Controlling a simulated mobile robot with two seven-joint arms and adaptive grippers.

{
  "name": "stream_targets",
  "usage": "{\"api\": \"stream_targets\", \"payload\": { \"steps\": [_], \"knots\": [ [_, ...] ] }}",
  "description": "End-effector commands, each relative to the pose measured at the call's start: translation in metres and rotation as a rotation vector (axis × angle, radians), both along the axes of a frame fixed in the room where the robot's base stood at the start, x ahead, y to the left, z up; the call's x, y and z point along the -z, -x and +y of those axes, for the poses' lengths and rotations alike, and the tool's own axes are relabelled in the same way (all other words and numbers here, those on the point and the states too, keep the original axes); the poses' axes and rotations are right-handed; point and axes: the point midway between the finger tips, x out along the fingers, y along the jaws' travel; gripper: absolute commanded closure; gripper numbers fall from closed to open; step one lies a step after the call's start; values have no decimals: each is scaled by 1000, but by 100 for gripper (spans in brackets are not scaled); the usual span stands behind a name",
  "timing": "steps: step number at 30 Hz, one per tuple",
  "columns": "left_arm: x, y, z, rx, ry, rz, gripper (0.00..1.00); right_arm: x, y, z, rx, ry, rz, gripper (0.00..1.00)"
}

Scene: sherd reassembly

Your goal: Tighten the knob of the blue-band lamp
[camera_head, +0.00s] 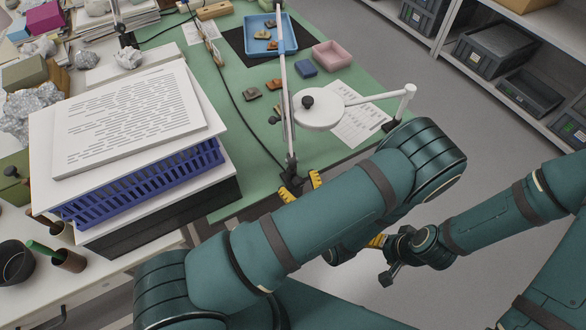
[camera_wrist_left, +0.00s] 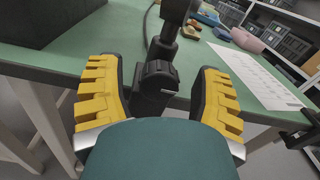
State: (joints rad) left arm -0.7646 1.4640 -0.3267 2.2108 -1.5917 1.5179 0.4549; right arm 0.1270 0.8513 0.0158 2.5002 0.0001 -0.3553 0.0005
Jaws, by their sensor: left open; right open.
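A thin lamp arm (camera_head: 287,75) rises from a dark clamp (camera_head: 291,172) at the green table's near edge. A bluish patch that may be its band shows high on the arm. In the left wrist view, a dark ridged joint (camera_wrist_left: 157,78), perhaps the knob, stands between my yellow fingers, with the lamp post above it. My left gripper (camera_head: 300,188) is open around this joint; its fingers show apart on either side (camera_wrist_left: 158,100), and contact is not visible. My right gripper (camera_head: 378,241) is open and away from the lamp, below the table edge, partly hidden by my left arm.
A white disc (camera_head: 322,117) on a jointed arm stands close right of the lamp. A paper stack on a blue crate (camera_head: 150,188) fills the left. Sherds, a blue tray (camera_head: 289,46) and a pink tray (camera_head: 332,55) lie farther back. Floor at right is clear.

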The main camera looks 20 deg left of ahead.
Motion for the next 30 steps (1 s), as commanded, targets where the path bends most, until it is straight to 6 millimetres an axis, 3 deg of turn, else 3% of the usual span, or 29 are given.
{"api": "stream_targets", "payload": {
  "steps": [14,20,30],
  "knots": [
    [0,0,5,4,0,1,34,-1,0,0,1,0,1,36],
    [0,0,5,4,0,1,99,-1,0,0,0,0,1,36],
    [-1,0,5,6,-74,97,100,-8,1,0,0,0,3,36]
  ]
}}
